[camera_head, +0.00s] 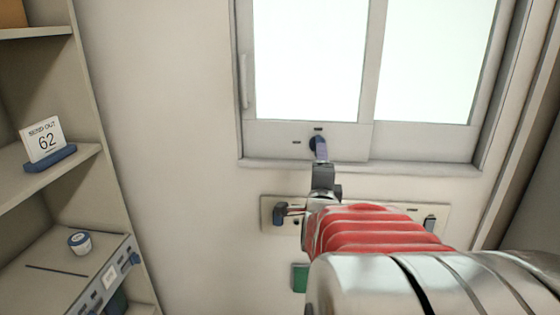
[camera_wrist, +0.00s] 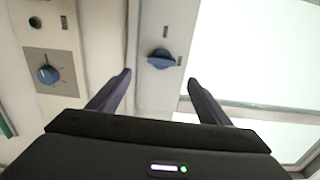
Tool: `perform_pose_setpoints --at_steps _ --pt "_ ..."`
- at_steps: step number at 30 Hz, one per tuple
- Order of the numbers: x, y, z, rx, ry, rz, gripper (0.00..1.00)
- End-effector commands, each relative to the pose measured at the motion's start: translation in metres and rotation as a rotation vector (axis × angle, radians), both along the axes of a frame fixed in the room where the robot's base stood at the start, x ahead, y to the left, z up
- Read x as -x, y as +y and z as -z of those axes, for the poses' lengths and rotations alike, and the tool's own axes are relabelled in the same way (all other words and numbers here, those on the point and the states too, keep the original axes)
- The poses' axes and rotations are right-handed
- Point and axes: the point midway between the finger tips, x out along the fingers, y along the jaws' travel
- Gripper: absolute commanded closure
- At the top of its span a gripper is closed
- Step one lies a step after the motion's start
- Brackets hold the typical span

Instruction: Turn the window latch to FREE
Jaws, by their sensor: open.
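The window latch is a small blue knob (camera_wrist: 161,59) on the pale lower frame of the window. In the wrist view its bar lies crosswise, in line with the dark mark at its right; another dark mark is above it. The writing on both is too small to read. In the head view the latch (camera_head: 314,142) is partly hidden by my gripper (camera_head: 320,152). My gripper is open, its two dark fingers (camera_wrist: 158,80) spread to either side below the latch in the wrist view. I see no contact with it.
Below the window is a beige panel (camera_head: 268,205) with a blue dial (camera_wrist: 47,74), partly behind my arm. A green item (camera_head: 300,277) is on the wall lower down.

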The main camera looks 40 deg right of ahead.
Motion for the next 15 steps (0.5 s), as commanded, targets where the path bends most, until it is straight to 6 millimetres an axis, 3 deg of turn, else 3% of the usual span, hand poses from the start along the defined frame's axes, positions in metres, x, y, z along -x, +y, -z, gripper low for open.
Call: perform_pose_setpoints --at_steps 6,15 --pt "0.007 0.02 0.0 -0.001 -0.001 -0.001 0.28" --pt "0.009 0.024 0.001 0.0 0.001 0.0 0.28"
